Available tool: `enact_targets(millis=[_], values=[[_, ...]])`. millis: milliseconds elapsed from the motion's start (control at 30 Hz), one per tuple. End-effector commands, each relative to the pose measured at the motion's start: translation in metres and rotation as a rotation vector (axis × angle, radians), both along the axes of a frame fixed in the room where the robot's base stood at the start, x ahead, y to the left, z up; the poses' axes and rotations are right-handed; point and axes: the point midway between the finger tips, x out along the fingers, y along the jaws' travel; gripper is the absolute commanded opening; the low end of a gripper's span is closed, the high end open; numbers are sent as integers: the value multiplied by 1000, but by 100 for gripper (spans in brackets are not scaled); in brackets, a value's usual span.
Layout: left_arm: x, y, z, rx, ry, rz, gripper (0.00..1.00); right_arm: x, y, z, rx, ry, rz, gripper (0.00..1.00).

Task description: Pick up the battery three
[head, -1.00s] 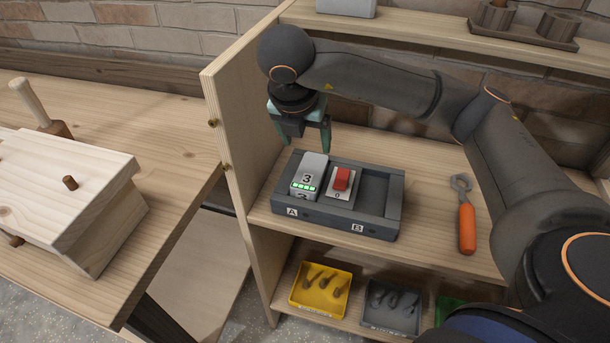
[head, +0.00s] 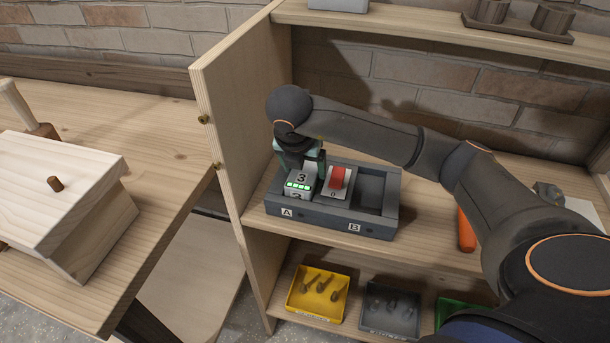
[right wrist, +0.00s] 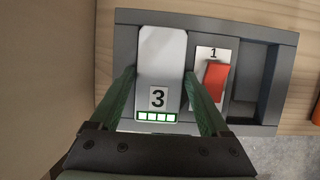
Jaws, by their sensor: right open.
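Battery three (head: 299,185) is a light grey block marked "3" with a row of green lights. It sits in slot A of the dark grey dock (head: 330,222) on the shelf. It also shows in the right wrist view (right wrist: 161,65). My right gripper (head: 303,168) is over the battery from above. In the right wrist view its two green fingers (right wrist: 162,90) are open, one on each side of the battery. I cannot tell whether they touch it. My left gripper is not in view.
A red rocker switch (head: 337,178) stands beside the battery, close to the right finger. Slot B (head: 372,190) is empty. An orange-handled tool (head: 466,232) lies to the right. A wooden side panel (head: 238,125) rises at the left. Yellow (head: 318,292) and grey (head: 390,308) trays are below.

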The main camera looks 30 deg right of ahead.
Motion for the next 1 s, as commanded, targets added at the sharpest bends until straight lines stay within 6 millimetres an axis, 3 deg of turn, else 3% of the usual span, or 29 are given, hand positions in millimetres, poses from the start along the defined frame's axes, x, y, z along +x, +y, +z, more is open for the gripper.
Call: enact_targets(millis=[633,1000], values=[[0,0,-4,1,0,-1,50,0,0,-4,0,0,0,80],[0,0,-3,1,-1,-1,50,0,0,-3,0,0,0,38]])
